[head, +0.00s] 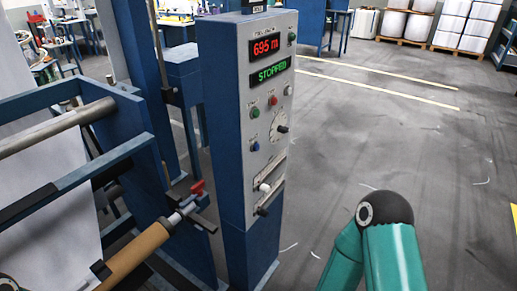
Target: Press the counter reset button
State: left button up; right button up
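A blue and grey control cabinet (221,120) stands in the middle of the head view. Its upper display (265,47) reads 695 m in red, and the display below it (272,71) reads STOPPED in green. The panel has a green button (255,112), a red button (272,100), a blue button (256,146), a small white button (288,90) and a dark rotary knob (282,129). The labels are too small to read, so I cannot tell which is the counter reset button. My teal right arm shows at the lower right, apart from the panel. Neither gripper shows.
A blue machine frame with rollers (56,128) and white fabric (52,215) fills the left side. A red-handled fitting (198,188) sits close to the cabinet's left side. Grey floor (420,140) right of the cabinet is clear. Pallets of white rolls (466,24) stand far back.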

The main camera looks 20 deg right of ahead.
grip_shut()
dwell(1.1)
